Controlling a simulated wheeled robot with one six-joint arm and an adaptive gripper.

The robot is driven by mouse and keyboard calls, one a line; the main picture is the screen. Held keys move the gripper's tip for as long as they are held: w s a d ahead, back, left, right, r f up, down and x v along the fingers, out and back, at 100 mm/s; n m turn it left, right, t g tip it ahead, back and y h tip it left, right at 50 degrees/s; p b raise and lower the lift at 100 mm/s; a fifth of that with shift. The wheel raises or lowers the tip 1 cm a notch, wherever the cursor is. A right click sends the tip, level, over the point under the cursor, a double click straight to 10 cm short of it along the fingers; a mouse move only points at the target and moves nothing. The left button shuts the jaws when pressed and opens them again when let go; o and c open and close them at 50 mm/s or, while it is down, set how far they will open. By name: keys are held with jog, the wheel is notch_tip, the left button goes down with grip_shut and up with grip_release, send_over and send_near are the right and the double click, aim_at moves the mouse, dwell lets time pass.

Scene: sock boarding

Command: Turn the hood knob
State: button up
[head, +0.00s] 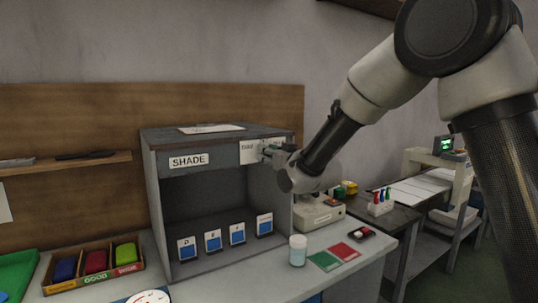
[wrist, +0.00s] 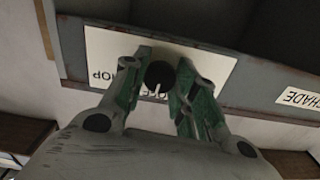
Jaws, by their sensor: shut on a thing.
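The hood is a grey box (head: 155,210) with a SHADE label (head: 188,161) on its front top panel. The hood knob (wrist: 160,74) is round and black, on a white plate (wrist: 105,45) with partly hidden lettering. The plate also shows in the head view (head: 249,148), at the right end of the panel. My gripper (wrist: 160,82) has its two green fingers on either side of the knob and is shut on it. In the head view my gripper (head: 268,152) covers the knob.
Several blue-and-white cards (head: 213,241) stand inside the hood. A jar (head: 298,250), a green card (head: 324,261) and a red card (head: 344,251) are on the counter in front. A bin tray (head: 95,280) sits at left. A clipboard (head: 211,128) lies on top.

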jog(key=shift+n, duration=0.5)
jog(key=o, duration=1)
jog(key=v, duration=1.2)
jog(key=shift+f, duration=0.1)
